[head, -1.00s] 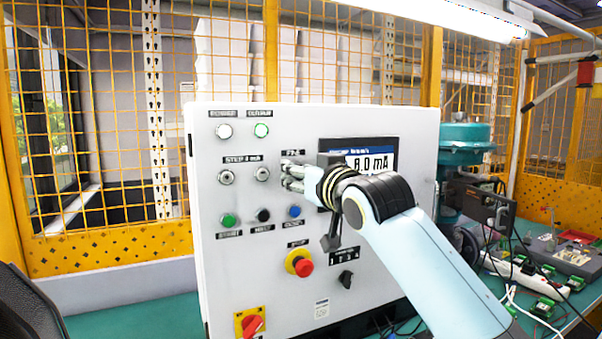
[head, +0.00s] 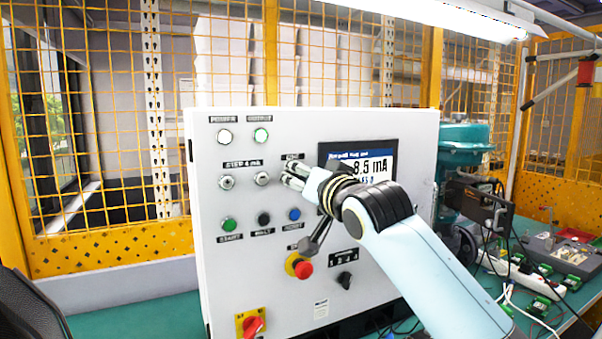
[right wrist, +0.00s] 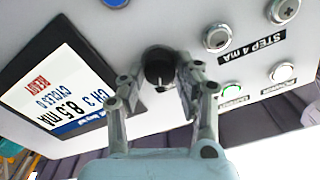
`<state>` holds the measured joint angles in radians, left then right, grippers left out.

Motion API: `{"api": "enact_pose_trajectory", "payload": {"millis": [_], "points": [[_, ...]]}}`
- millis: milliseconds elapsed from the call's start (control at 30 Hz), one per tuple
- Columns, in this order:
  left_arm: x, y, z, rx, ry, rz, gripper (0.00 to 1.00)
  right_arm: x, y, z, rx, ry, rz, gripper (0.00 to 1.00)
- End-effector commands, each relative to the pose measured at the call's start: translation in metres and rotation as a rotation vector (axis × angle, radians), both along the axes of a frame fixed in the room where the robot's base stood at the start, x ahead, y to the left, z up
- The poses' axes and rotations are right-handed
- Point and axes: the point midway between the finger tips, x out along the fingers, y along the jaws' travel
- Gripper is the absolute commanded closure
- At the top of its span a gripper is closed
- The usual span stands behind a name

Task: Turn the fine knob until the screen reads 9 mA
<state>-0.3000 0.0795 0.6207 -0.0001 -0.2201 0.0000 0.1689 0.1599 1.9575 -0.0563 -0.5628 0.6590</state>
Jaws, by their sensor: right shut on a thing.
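The fine knob (right wrist: 159,66) is a round black knob on the white panel, below its label in the head view, where the fingers cover it. My right gripper (head: 288,174) is shut on it; in the right wrist view the two fingers (right wrist: 158,82) sit on either side of the knob. In the right wrist view the screen (right wrist: 60,88) is upside down and shows CH 3, 8.5 mA and READY. My left gripper is not in view.
Two silver STEP 4 mA buttons (head: 244,181) sit left of my gripper. Green, black and blue buttons (head: 264,218) are below. A red stop button (head: 303,269), a black selector (head: 344,280) and a red rotary switch (head: 252,326) are lower on the panel.

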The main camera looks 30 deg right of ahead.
Motion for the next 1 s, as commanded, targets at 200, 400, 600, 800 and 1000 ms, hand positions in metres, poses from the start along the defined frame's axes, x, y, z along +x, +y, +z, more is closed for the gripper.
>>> {"api": "enact_pose_trajectory", "payload": {"millis": [200,400,600,800,1000], "points": [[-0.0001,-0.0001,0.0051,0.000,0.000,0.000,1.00,0.0001,-0.0005,0.0010,0.133,-0.009,0.000,0.99],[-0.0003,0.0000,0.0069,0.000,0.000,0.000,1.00,0.0001,-0.0007,0.0007,0.209,-0.014,0.000,0.99],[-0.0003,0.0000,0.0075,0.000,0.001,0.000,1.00,0.0000,-0.0008,0.0005,0.240,-0.016,0.000,0.99],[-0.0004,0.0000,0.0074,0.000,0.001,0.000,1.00,0.0001,-0.0008,0.0005,0.245,-0.017,0.001,0.99],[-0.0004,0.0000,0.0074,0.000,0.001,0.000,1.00,0.0001,-0.0008,0.0005,0.243,-0.017,0.001,0.64]]}}
